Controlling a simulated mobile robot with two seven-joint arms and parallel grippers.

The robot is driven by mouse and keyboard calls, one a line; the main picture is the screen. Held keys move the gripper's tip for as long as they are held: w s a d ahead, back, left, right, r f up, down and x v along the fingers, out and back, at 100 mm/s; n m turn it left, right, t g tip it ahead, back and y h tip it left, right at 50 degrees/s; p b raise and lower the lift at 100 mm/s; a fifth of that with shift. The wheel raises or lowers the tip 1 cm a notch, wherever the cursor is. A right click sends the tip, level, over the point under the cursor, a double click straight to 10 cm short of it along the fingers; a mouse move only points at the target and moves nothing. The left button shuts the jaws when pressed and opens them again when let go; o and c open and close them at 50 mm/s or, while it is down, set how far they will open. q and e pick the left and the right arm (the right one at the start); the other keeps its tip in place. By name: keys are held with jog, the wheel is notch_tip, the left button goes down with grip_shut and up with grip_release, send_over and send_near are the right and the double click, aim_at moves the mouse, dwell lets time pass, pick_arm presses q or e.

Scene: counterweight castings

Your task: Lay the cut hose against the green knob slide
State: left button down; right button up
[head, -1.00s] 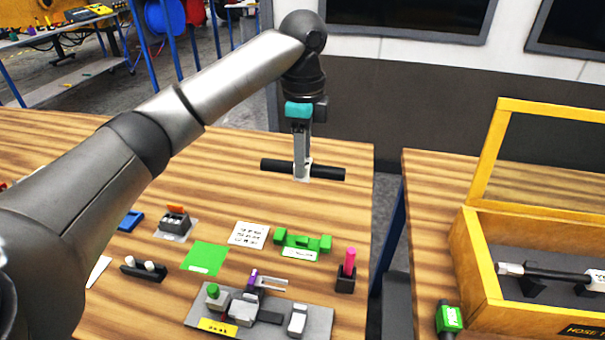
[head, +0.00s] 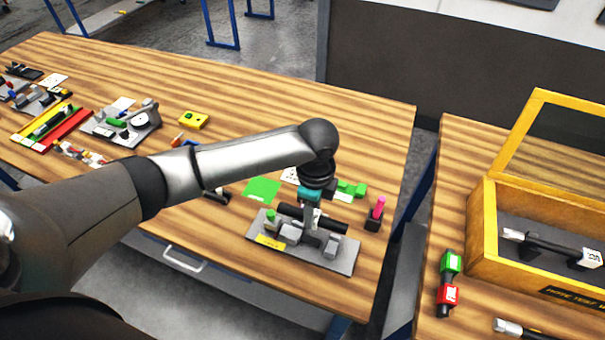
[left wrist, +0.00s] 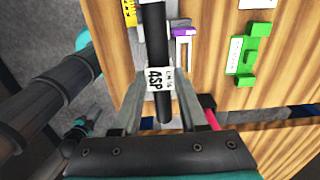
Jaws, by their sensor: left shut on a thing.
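The cut hose is a short black tube (head: 291,211) with a white label. My left gripper (head: 308,213) is shut around its middle. In the left wrist view the hose (left wrist: 156,40) runs between the fingers (left wrist: 158,88), and its label reads 4SP. The green knob slide (head: 270,214) is at the left end of a grey fixture plate (head: 345,262), with grey blocks beside it. The hose is over the back of this plate, its left end near the green knob. I cannot tell whether they touch. My wrist and the hose hide part of the fixture.
A pink peg in a dark block (head: 376,212) stands right of the plate. A green card (head: 262,189) and a green bracket (head: 350,189) lie behind. A yellow case (head: 483,235) is on the right table, across a gap. Several other fixtures lie at far left.

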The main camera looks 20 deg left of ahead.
pick_arm(q)
jog(key=shift+s+d+f, duration=0.15)
jog(key=shift+s+f, duration=0.05)
jog(key=shift+s, duration=0.15)
jog(key=shift+p, duration=0.6)
jog(key=shift+f+b, duration=1.75)
jog(key=shift+f, duration=1.1)
jog(key=shift+r+p, duration=0.1)
jog(key=shift+p, duration=0.9)
jog(key=shift+f+b, duration=0.35)
jog(key=shift+f, duration=0.4)
jog(key=shift+a, duration=0.25)
dwell(0.4)
